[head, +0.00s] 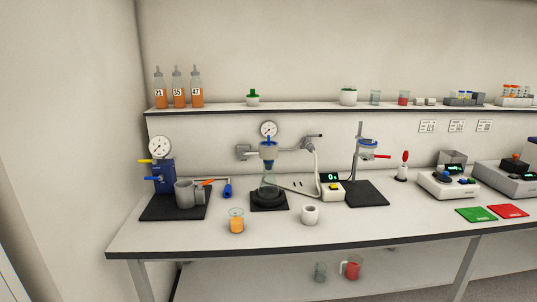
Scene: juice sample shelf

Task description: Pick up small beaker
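Several small vessels could be the small beaker, and I cannot tell which one is meant. A clear beaker with orange liquid (237,224) stands upright near the front edge of the bench, left of a white cup-like roll (310,215). A small clear beaker (375,97) and a small beaker with red liquid (403,98) stand on the wall shelf (300,107). A clear beaker (320,271) stands below the bench beside a red-filled jug (352,268). My gripper is not in view.
The bench (150,236) holds a blue press with a gauge (163,175), a glass flask on a black base (268,187), a stand on a black plate (367,193) and balances (448,186) at right. Numbered orange bottles (178,90) stand on the shelf's left. The bench's front middle-right is clear.

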